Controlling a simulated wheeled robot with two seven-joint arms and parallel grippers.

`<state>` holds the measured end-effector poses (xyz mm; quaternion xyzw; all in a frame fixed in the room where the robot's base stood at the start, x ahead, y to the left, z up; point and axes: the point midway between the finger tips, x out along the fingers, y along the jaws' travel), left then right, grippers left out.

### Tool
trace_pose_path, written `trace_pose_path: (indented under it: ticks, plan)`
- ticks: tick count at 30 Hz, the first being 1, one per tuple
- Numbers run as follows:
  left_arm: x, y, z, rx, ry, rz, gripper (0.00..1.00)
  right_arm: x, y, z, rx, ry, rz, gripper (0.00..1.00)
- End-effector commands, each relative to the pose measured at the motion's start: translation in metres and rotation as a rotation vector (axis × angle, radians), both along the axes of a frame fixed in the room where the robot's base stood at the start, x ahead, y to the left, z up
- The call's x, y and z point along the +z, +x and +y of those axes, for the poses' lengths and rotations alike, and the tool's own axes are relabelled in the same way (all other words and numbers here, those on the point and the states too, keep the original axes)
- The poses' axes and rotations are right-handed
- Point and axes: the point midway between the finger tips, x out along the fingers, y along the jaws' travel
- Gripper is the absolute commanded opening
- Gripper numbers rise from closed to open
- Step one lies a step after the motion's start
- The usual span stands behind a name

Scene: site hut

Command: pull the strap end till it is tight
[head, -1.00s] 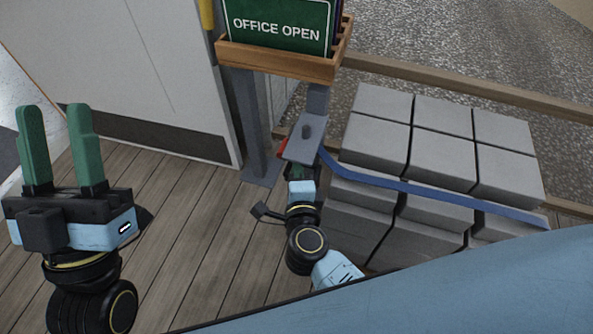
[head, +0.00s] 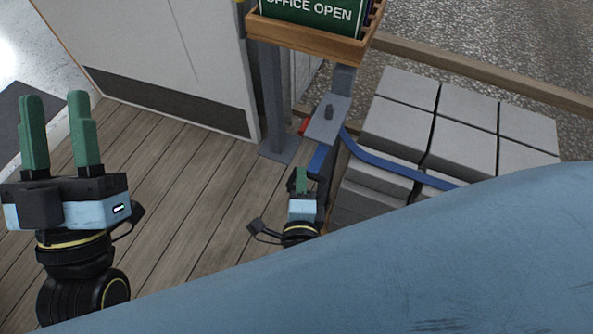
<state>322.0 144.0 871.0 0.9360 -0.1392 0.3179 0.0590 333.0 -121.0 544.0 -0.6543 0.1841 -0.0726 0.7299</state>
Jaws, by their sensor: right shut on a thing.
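A short blue length, the strap end (head: 317,158), comes out below the plate and runs down to my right gripper. My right gripper (head: 301,178) is shut on the strap end, a little below and left of the plate. Its far finger and the grip itself are partly hidden. My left gripper (head: 57,130) is open and empty at the left, over the floor, well away from the strap.
A wooden tray (head: 310,38) with a green office sign (head: 318,12) stands on a grey post (head: 272,95) behind the buckle. A pale door panel (head: 165,55) is at the back left. The plank floor (head: 165,175) is clear. My blue arm hides the lower right.

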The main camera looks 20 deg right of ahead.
Motion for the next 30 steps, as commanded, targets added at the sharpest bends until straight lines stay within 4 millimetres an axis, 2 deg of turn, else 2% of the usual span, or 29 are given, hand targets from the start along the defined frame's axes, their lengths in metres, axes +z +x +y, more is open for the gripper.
trace_pose_path:
  ticks: [1, 5, 6, 9, 20, 27, 30]
  plan:
    - [-0.001, 0.000, 0.000, 0.000, 0.000, 0.000, 0.40, -0.008, -0.004, 0.004, 0.008, 0.011, 0.019, 0.00]
    - [0.000, 0.000, 0.000, 0.001, 0.000, -0.001, 0.40, -0.008, -0.004, 0.004, 0.010, 0.010, 0.019, 0.00]
    - [0.000, 0.000, 0.000, 0.001, 0.000, -0.001, 0.40, -0.008, -0.004, 0.004, 0.011, 0.009, 0.019, 0.27]
    - [0.000, 0.000, 0.000, 0.001, 0.000, -0.002, 0.40, -0.007, -0.003, 0.004, 0.012, 0.008, 0.018, 0.40]
    - [0.000, 0.002, 0.000, 0.000, 0.006, 0.018, 0.40, 0.001, -0.001, 0.002, 0.007, 0.004, 0.009, 0.40]
    - [-0.014, 0.014, -0.003, -0.001, 0.063, 0.213, 0.40, 0.025, -0.001, 0.002, 0.006, 0.005, 0.007, 0.40]
    - [-0.031, 0.020, -0.003, 0.006, 0.097, 0.315, 0.40, 0.032, -0.001, 0.002, 0.005, 0.004, 0.005, 0.40]
